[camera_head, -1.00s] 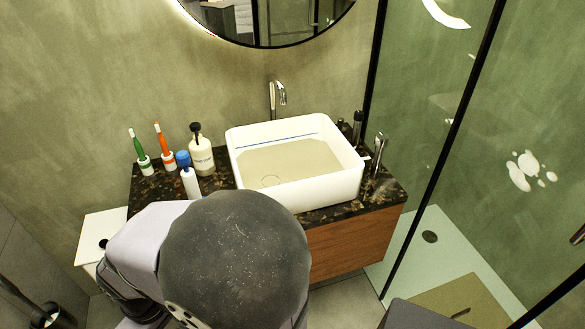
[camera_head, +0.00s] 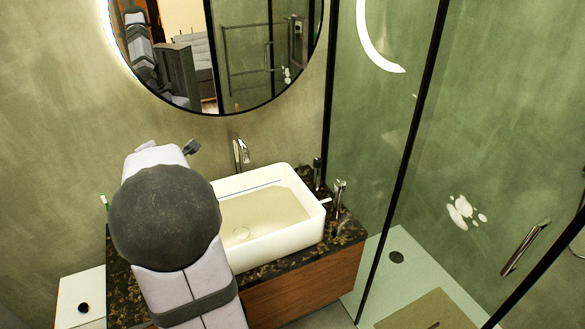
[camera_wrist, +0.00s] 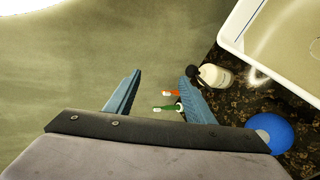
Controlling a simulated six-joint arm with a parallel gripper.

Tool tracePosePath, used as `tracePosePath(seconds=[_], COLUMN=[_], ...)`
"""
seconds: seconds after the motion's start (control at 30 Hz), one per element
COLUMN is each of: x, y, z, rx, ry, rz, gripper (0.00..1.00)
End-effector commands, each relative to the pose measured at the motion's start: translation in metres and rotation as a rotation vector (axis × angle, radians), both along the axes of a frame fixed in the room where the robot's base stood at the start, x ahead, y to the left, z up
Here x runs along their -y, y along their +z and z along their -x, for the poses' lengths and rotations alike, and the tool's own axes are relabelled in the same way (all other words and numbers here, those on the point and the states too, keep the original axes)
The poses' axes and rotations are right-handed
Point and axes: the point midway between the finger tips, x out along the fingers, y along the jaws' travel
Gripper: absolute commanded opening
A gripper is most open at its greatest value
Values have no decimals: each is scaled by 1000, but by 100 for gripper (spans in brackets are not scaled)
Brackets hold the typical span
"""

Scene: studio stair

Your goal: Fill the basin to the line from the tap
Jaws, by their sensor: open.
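The white rectangular basin (camera_head: 290,246) sits on a dark speckled counter; its left end is behind my arm. A thin line (camera_head: 262,187) runs along the inside of its back wall. The beige area inside lies below this line; I cannot tell whether it is water. The chrome tap (camera_head: 240,152) stands behind the basin, and no stream shows from it. The basin's corner also shows at the upper right of the wrist view (camera_wrist: 232,38). My gripper (camera_wrist: 162,76) is open and empty, left of the basin. In the head view my arm mostly hides it.
In the wrist view, a soap bottle (camera_wrist: 217,77), orange toothbrush (camera_wrist: 171,93), green toothbrush (camera_wrist: 165,108) and blue cap (camera_wrist: 272,132) are near my right finger. A chrome fitting (camera_head: 338,197) stands right of the basin. The mirror (camera_head: 265,60) and shower glass border the area.

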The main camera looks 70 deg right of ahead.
Motion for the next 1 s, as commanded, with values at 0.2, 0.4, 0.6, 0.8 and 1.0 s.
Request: tracePosePath(seconds=[0.2, 0.4, 0.6, 0.8, 1.0], x=[116, 181, 203, 204, 202], y=[-43, -105, -139, -153, -154], z=[132, 252, 352, 411, 430], rx=[275, 884, 1423, 1742, 1848], ry=[-444, -860, -1046, -1084, -1081], rz=[-187, -387, -456, -462, -458], gripper=[49, 49, 49, 49, 49])
